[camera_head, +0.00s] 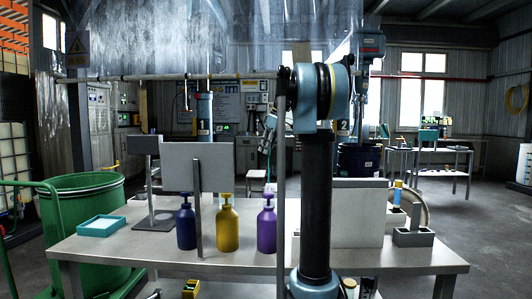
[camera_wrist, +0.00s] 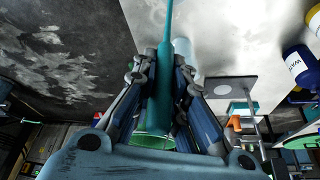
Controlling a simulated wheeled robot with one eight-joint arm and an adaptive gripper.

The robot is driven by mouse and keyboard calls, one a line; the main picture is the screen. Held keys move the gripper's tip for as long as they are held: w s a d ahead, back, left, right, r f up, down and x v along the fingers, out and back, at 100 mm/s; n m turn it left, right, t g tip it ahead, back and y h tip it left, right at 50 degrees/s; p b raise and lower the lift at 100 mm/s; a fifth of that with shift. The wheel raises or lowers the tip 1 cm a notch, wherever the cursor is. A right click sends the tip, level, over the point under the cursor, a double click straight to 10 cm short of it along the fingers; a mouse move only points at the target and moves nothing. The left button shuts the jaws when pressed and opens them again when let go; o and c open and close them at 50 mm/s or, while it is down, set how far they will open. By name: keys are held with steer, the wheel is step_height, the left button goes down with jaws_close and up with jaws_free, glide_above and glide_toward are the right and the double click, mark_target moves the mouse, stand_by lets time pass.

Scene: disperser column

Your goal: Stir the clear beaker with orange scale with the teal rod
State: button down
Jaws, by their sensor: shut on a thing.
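In the wrist view, the teal rod (camera_wrist: 166,75) is held between the two fingers of my gripper (camera_wrist: 165,62), which is shut on it. The rod's thin end runs up to the top edge of the picture, and its thicker part lies between the fingers. A pale, whitish rounded shape (camera_wrist: 184,47) shows just right of the rod, partly hidden by it; I cannot tell whether it is the clear beaker. No orange scale can be made out on it. In the head view, my gripper and the rod are not seen, and my arm covers part of the table.
The metal table (camera_head: 150,249) holds a teal tray (camera_head: 101,226), a blue bottle (camera_head: 186,224), a yellow bottle (camera_head: 227,222) and a purple bottle (camera_head: 266,224). A grey box-like holder (camera_head: 413,236) stands at the right. A green drum (camera_head: 82,215) stands left of the table.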

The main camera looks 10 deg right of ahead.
steer(key=shift+r, duration=2.1)
steer(key=shift+s, duration=0.1)
